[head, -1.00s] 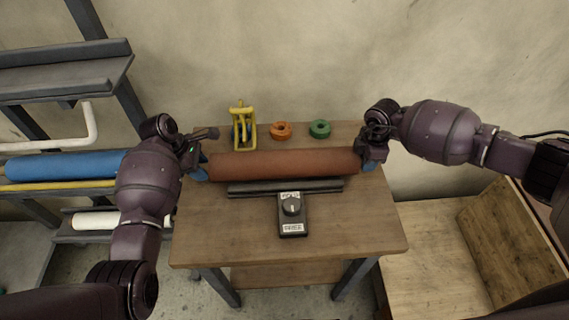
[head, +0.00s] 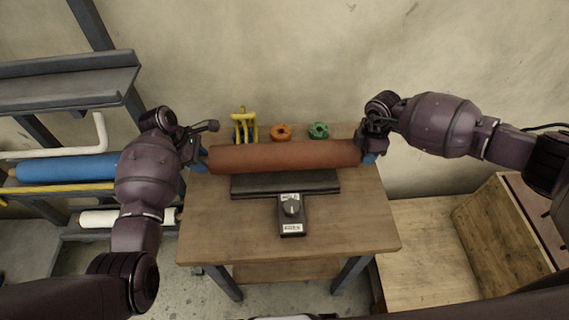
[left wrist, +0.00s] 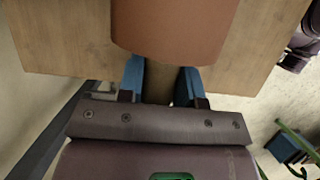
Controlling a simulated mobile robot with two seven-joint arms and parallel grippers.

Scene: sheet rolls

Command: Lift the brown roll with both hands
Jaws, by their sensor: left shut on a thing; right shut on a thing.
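The brown roll (head: 284,156) lies horizontally between my two grippers in the head view, above a dark flat rest (head: 285,184) on the wooden table. Its near end also fills the top of the left wrist view (left wrist: 173,25). My left gripper (head: 201,160) is shut on the roll's left end; its blue fingers (left wrist: 160,82) show on either side of a narrow part at that end in the left wrist view. My right gripper (head: 368,156) is at the roll's right end and shut on it; its fingertips are mostly hidden.
A black device with a dial (head: 291,215) stands at the table's front middle. A yellow tape dispenser (head: 244,124), an orange ring (head: 281,132) and a green ring (head: 319,130) are behind the roll. A rack with a blue roll (head: 68,168) is at left, a wooden crate (head: 490,225) at right.

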